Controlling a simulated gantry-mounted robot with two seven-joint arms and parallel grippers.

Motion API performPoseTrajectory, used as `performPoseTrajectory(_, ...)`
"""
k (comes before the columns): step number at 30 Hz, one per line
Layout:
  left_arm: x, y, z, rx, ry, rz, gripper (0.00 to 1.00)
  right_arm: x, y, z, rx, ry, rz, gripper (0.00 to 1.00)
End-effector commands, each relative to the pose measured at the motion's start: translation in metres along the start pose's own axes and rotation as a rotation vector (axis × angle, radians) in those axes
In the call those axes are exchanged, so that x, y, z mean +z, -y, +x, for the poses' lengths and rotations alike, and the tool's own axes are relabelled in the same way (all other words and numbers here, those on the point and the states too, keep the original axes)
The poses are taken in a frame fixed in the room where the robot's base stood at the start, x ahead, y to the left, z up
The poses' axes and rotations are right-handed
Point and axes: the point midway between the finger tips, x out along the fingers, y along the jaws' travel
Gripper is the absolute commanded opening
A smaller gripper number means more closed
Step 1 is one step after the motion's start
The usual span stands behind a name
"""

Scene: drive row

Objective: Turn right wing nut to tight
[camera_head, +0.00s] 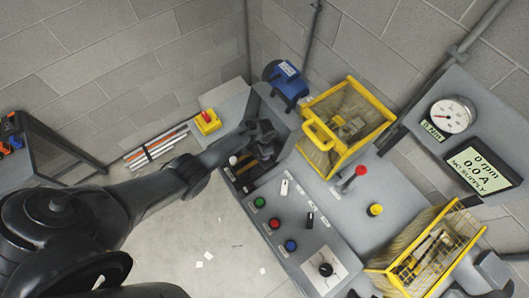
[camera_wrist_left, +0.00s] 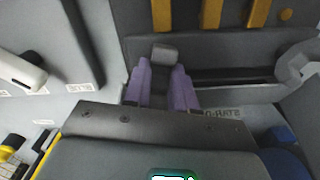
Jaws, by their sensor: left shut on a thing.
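My left gripper (camera_head: 262,148) reaches over the open grey terminal box (camera_head: 252,105) in the head view. In the left wrist view its two purple-padded fingers (camera_wrist_left: 163,85) are shut on a small grey piece, which looks like a wing nut (camera_wrist_left: 165,53). Its top shows between the fingertips and the rest is hidden. I cannot tell its turn angle. Brass-coloured bars (camera_wrist_left: 209,14) lie inside the box beyond the fingers. My right gripper is not in view.
A blue motor (camera_head: 286,82) and a yellow mesh guard (camera_head: 345,112) stand beside the box. The panel carries a green button (camera_head: 260,202), a red-topped lever (camera_head: 361,171) and a yellow knob (camera_head: 375,209). The display (camera_head: 482,170) reads 0 rpm, 0.0 A, NO SUPPLY.

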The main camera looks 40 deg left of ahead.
Motion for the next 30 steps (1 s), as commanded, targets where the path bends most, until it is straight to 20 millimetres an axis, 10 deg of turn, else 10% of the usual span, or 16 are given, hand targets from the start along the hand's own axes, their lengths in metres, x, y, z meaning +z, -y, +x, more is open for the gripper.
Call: performPoseTrajectory(30,0.0071,-0.0005,0.0088,0.001,0.007,0.277,0.0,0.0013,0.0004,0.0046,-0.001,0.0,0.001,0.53)
